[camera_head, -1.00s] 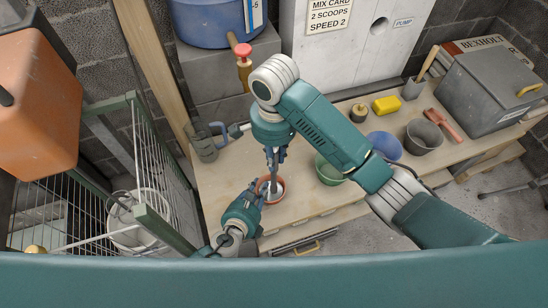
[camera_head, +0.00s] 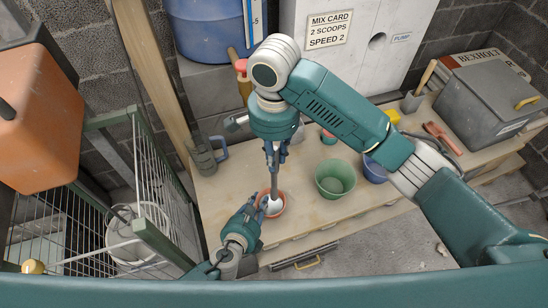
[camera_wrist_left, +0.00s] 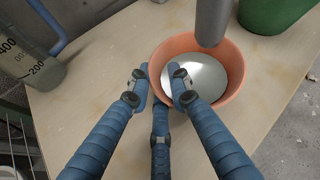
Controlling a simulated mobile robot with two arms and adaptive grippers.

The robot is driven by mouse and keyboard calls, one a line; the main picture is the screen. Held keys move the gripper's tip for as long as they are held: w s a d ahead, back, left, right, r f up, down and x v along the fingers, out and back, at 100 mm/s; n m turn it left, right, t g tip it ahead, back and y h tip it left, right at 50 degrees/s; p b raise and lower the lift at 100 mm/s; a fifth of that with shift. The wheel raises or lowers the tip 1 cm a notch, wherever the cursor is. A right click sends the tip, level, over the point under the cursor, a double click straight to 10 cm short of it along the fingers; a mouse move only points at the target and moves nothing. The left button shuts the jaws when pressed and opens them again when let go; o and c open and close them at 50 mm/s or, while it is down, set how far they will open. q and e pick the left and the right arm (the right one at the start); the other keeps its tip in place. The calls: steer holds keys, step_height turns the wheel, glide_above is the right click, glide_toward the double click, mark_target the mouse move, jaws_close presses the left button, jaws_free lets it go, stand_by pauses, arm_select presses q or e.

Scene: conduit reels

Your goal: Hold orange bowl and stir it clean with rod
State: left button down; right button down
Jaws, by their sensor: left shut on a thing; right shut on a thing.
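The orange bowl (camera_head: 285,204) stands on the workbench near its front edge. It also shows in the left wrist view (camera_wrist_left: 236,64), with a smooth white patch inside; I cannot tell what this is. My left gripper (camera_head: 259,202) is shut on the bowl's left rim, one finger inside and one outside, as the left wrist view shows (camera_wrist_left: 160,82). My right gripper (camera_head: 276,152) is shut on a grey rod (camera_head: 273,180) above the bowl. The rod points down at the bowl and shows in the left wrist view (camera_wrist_left: 212,22). Its contact with the contents is unclear.
A green bowl (camera_head: 335,178) and a blue bowl (camera_head: 375,171) stand to the right. A measuring jug (camera_head: 203,160) stands at the back left. A grey bin (camera_head: 490,97) sits far right. A wire cage (camera_head: 160,190) borders the bench's left side. Bare bench lies left of the bowl.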

stand_by(0.4)
steer(key=shift+r, duration=2.5)
arm_select(q)
steer(key=c, duration=1.5)
jaws_free()
steer(key=shift+s, duration=0.1)
steer(key=v, duration=1.2)
arm_select(e)
steer(key=shift+s, duration=0.1)
